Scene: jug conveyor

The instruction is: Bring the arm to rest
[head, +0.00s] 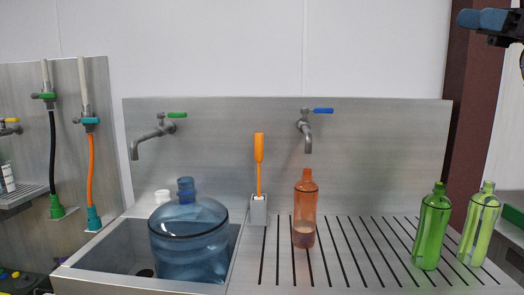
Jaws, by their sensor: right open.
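My right gripper (482,19) shows at the top right corner, raised high above the counter and partly cut off by the frame edge. Its dark blue fingers point left, and it is open with nothing seen between them. It is apart from every bottle and tap. My left gripper is not in view.
A blue jug (190,240) stands in the sink (105,262). An orange bottle (304,212) stands under the blue-handled tap (305,125). Green bottles (432,227) stand at the right of the slotted drainboard (350,262). An orange-handled brush (259,150) stands in a holder.

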